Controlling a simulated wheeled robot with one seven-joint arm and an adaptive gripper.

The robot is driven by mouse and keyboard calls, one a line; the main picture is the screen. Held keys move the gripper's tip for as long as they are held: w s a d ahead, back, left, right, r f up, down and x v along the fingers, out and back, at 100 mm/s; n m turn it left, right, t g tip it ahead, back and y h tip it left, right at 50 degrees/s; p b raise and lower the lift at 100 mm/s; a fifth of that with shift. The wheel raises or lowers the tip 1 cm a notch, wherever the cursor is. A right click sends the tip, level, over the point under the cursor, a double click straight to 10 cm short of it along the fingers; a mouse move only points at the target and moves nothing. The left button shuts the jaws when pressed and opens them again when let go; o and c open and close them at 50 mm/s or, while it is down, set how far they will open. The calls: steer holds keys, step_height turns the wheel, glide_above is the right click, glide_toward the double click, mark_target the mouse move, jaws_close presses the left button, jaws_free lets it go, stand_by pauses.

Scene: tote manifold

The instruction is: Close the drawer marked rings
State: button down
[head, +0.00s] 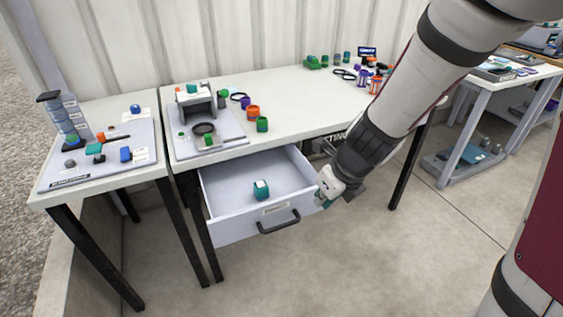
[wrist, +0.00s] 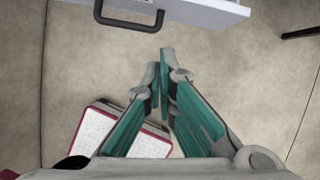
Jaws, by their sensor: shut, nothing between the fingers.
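A white drawer (head: 222,222) under the middle table stands pulled open. Its front carries a small label (head: 275,208), too small to read, and a dark bar handle (head: 279,222). A teal and white object (head: 261,190) lies inside the drawer. My gripper (head: 323,203) is at the right end of the drawer front; contact cannot be told from the head view. In the wrist view, the teal fingers (wrist: 165,62) are together and empty. The drawer front (wrist: 205,10) and handle (wrist: 128,20) show at the top edge there, apart from the fingertips.
The middle table (head: 285,100) holds rings, small coloured parts and a grey fixture board (head: 228,133). A left table (head: 50,198) holds another board. A further table with a lower shelf (head: 455,170) stands at right. The floor before the drawer is clear.

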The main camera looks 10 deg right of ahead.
step_height(320, 180, down, 3)
steer(key=m, duration=0.2)
steer(key=b, duration=0.7)
glide_toward(305, 209)
step_height(305, 209, down, 5)
steer(key=s+a, duration=0.2)
steer(key=shift+w+a, duration=0.2)
steer(key=shift+w, duration=0.65)
steer(key=shift+w, duration=0.1)
